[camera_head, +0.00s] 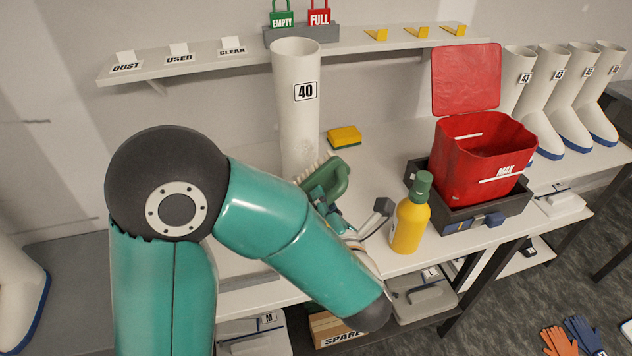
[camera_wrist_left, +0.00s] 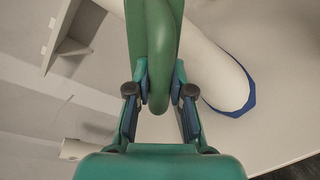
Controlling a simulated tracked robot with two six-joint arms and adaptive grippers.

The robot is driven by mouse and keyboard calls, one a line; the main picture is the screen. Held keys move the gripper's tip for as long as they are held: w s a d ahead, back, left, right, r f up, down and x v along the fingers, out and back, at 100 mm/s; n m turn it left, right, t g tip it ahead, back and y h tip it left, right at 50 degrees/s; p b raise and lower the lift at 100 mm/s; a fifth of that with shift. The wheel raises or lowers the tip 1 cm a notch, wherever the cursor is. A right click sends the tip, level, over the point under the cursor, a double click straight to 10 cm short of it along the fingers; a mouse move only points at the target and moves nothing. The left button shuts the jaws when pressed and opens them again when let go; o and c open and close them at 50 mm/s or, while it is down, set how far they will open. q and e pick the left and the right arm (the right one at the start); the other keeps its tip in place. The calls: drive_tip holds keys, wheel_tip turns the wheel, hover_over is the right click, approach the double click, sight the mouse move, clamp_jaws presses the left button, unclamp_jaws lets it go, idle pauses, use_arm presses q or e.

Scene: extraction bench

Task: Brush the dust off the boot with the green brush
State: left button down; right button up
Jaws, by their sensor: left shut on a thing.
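The white boot (camera_head: 297,104) marked 40 stands upright on the bench, its lower part hidden behind my left arm and the brush. It also shows in the left wrist view (camera_wrist_left: 215,70), with its blue sole at the right. The green brush (camera_head: 329,181) is beside the boot's lower shaft, its pale bristles toward the boot. I cannot tell whether they touch. My left gripper (camera_head: 345,215) is shut on the brush's green handle, which runs between the fingers in the left wrist view (camera_wrist_left: 156,95). My right gripper is not in view.
A yellow bottle (camera_head: 410,218) with a green cap stands right of my gripper. A yellow sponge (camera_head: 344,137) lies behind. A red open bin (camera_head: 478,158) sits in a dark tray (camera_head: 462,213). A shelf (camera_head: 215,62) runs above. Several boots (camera_head: 547,95) stand at the right.

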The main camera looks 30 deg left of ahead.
sight(314, 184)
use_arm(q)
drive_tip(key=shift+y, duration=0.3)
drive_tip(key=shift+s+a+x, duration=0.1)
drive_tip(key=shift+x, duration=1.3)
drive_tip(key=shift+s+a+x, duration=0.1)
drive_tip(key=shift+x, duration=1.3)
drive_tip(key=shift+w+a, duration=0.3)
drive_tip(key=shift+a, duration=0.2)
drive_tip(key=shift+x, duration=0.95)
drive_tip(key=shift+r, duration=0.2)
drive_tip(key=w+d, duration=0.2)
drive_tip(key=w, duration=0.1)
drive_tip(key=shift+w, duration=0.15)
